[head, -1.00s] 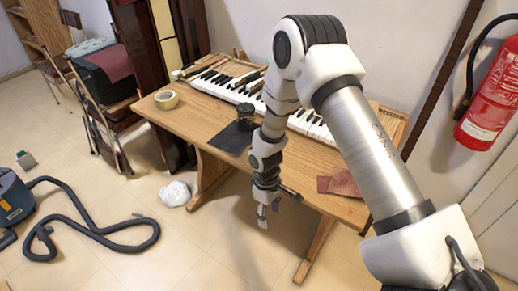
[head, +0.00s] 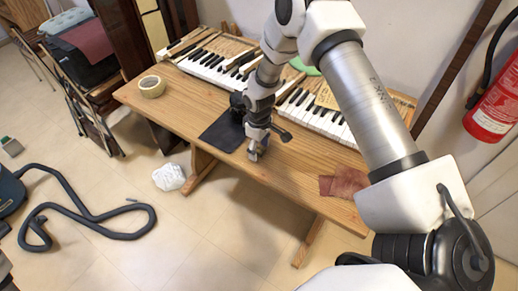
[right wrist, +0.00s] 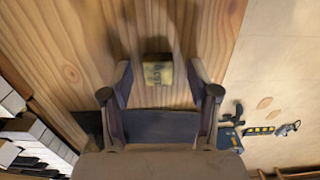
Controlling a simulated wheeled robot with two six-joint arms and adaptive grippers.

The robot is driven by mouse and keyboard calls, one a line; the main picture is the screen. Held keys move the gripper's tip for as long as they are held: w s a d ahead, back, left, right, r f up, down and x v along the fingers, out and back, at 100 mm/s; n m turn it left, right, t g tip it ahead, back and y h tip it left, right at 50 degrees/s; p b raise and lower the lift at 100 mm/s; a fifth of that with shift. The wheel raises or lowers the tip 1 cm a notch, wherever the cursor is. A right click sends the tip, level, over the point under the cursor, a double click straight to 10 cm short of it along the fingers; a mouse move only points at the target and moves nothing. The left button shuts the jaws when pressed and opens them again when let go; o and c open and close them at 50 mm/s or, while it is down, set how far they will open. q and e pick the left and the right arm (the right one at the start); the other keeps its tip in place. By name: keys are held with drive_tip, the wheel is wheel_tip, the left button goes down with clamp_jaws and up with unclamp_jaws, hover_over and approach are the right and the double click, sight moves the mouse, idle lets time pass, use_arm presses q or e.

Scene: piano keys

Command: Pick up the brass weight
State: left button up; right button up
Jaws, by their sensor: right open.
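The brass weight (right wrist: 157,72) is a small, dull yellow block with dark markings on the wooden table. It shows in the right wrist view, in line with the gap between the fingertips of my right gripper (right wrist: 160,82). The fingers stand apart on either side of it, and no grip on it shows. In the head view my right gripper (head: 256,153) points down at the table near its front edge, beside a dark mat (head: 221,132). I cannot make out the weight clearly there. My left gripper is not in view.
On the table (head: 300,165) are piano keys (head: 205,65), a tape roll (head: 152,86), a dark jar (head: 238,101) partly behind my arm, and a reddish-brown cloth (head: 346,183). A fire extinguisher (head: 495,108) hangs at the right. Bare wood lies between gripper and cloth.

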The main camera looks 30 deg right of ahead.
drive_tip(key=shift+w+f, duration=0.1)
drive_tip(key=shift+w, duration=0.1)
drive_tip(key=shift+s, duration=0.15)
drive_tip(key=shift+s+r, duration=0.25)
drive_tip(key=shift+r, duration=0.05)
drive_tip(key=c, duration=0.5)
drive_tip(key=shift+s, duration=0.1)
drive_tip(key=c, duration=0.6)
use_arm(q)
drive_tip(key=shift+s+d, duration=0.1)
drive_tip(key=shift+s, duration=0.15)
use_arm(e)
clamp_jaws()
